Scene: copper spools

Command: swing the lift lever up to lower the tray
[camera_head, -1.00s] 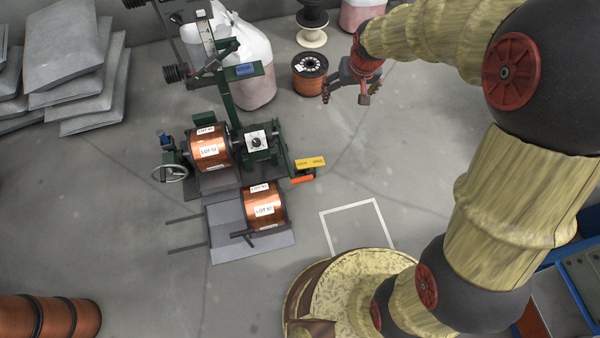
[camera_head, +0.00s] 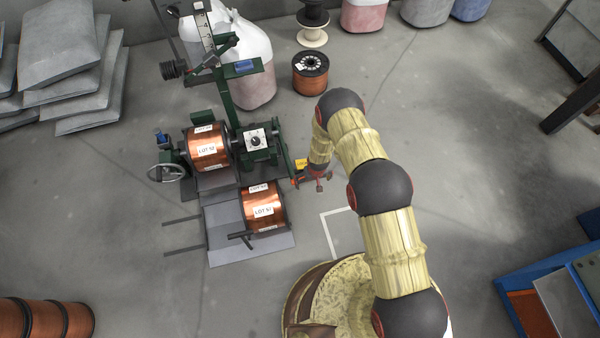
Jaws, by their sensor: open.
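The lift lever's orange grip showed beside the yellow label plate (camera_head: 300,164); now my gripper (camera_head: 313,183) is over that spot and mostly hides it. My gripper is open, and I cannot tell whether it touches the lever. The grey tray (camera_head: 222,252) lies low in front of the green machine (camera_head: 230,105). A copper spool with a white lot label (camera_head: 263,207) rests on the tray.
Another copper spool (camera_head: 207,148) is mounted in the machine, with a handwheel (camera_head: 166,172) at its left. A spool (camera_head: 310,73) stands on the floor behind. A blue-framed bin (camera_head: 530,275) is at right.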

